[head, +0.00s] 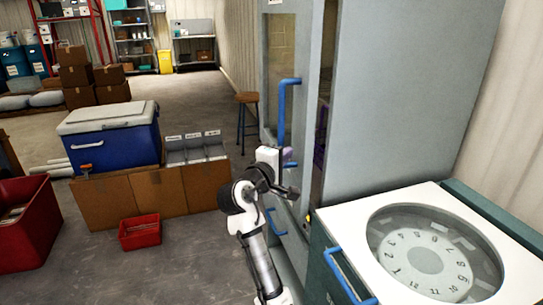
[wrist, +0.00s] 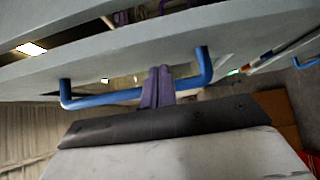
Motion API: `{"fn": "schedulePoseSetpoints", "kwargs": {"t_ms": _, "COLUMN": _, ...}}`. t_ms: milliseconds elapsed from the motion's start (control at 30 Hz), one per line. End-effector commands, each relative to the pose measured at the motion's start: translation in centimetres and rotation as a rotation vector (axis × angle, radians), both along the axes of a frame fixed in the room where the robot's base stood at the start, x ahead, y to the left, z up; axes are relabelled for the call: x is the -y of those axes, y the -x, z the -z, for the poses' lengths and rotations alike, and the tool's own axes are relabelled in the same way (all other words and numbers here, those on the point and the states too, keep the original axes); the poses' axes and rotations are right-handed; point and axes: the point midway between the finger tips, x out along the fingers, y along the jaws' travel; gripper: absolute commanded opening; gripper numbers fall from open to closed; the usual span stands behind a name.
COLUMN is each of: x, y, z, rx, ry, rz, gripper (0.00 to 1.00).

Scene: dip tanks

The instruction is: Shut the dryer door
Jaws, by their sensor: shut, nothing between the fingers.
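The dryer looks to be the tall grey cabinet (head: 400,85) at the right of the head view. Its narrow door (head: 269,100) has a window and a blue bar handle, and stands ajar, with a dark gap between it and the cabinet body. My gripper (head: 288,154) is in front of the door, by the lower end of the upright blue handle (head: 283,110). In the wrist view the purple fingers (wrist: 158,84) are together and empty, overlapping the blue handle (wrist: 110,98); I cannot tell whether they touch it. The grey door face (wrist: 130,65) spans that view.
A white-topped unit (head: 513,259) with a round numbered window stands at front right, its blue handle (head: 345,277) sticking out. A wooden stool (head: 247,97) is behind the door. A blue cooler (head: 118,141) and red bin (head: 140,232) are left. Grey floor is free between.

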Motion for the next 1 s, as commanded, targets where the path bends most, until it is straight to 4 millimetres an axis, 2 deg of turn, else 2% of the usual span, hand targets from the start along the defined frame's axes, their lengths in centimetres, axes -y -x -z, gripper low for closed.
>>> {"fn": "schedulePoseSetpoints", "kwargs": {"t_ms": 200, "x": 1.7, "y": -0.6, "z": 0.0, "rx": -0.002, "ry": 0.000, "rz": 0.000, "gripper": 0.00}}
{"fn": "schedulePoseSetpoints", "kwargs": {"t_ms": 667, "x": 2.4, "y": -0.8, "z": 0.1, "rx": -0.001, "ry": 0.000, "rz": 0.001, "gripper": 0.00}}
{"fn": "schedulePoseSetpoints", "kwargs": {"t_ms": 900, "x": 6.4, "y": -1.9, "z": 0.0, "rx": -0.002, "ry": 0.000, "rz": 0.004, "gripper": 0.00}}
{"fn": "schedulePoseSetpoints", "kwargs": {"t_ms": 1000, "x": 7.4, "y": -2.1, "z": 0.0, "rx": 0.000, "ry": -0.001, "rz": 0.005, "gripper": 0.00}}
